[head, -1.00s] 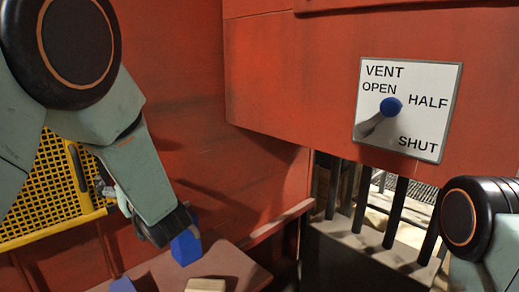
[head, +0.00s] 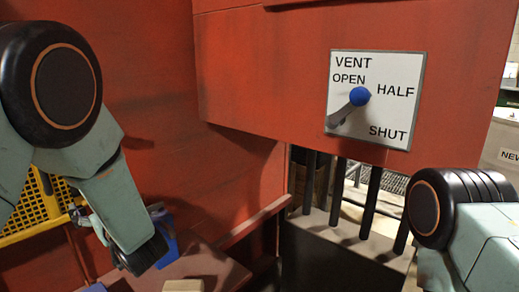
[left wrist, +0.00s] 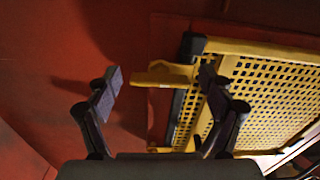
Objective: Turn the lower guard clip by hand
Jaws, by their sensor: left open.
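The yellow mesh guard (left wrist: 265,85) fills the right of the left wrist view, with a dark bar (left wrist: 187,95) along its near edge. A yellow tab (left wrist: 160,76), seemingly a guard clip, sticks out past this edge. I cannot tell if it is the lower one. My left gripper (left wrist: 160,77) is open, with one finger to each side of the tab in the picture. Contact cannot be made out. In the head view the guard (head: 32,210) is at the left edge, and my left arm mostly hides the gripper. My right gripper is out of view.
A vent plate (head: 388,65) with a blue-knobbed lever (head: 360,96) is on the red housing. A blue object (head: 166,245) is partly behind my left arm, above a reddish ledge (head: 215,268). Dark upright bars (head: 372,203) stand at the lower right.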

